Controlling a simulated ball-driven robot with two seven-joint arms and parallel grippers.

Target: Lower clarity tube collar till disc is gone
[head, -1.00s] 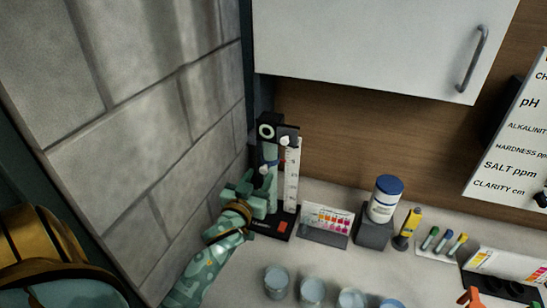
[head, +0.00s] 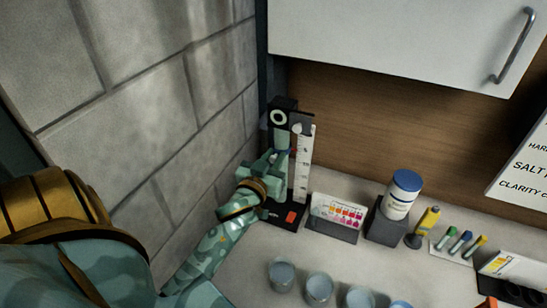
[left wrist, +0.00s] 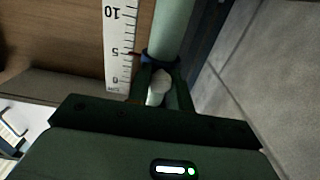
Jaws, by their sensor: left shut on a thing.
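The clarity tube stands upright on a black base (head: 268,212) in the corner. The pale green tube (head: 282,165) is partly behind my gripper. A white scale (head: 302,165) runs beside it. The black head on top shows a white ring with a dark centre (head: 279,117). In the left wrist view, a dark blue collar (left wrist: 160,60) surrounds the tube, with a red pointer near the 5 mark. My left gripper (head: 268,163) is shut on the collar's pale knob (left wrist: 157,88), low on the tube. The collar is mostly hidden in the head view. My right gripper is out of view.
A grey tiled wall (head: 150,120) is close on the left. A colour chart (head: 336,212), a blue-lidded jar (head: 402,195) on a dark block and a yellow tube (head: 427,222) stand to the right. Several small cups (head: 319,288) line the front. A cabinet (head: 400,40) hangs above.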

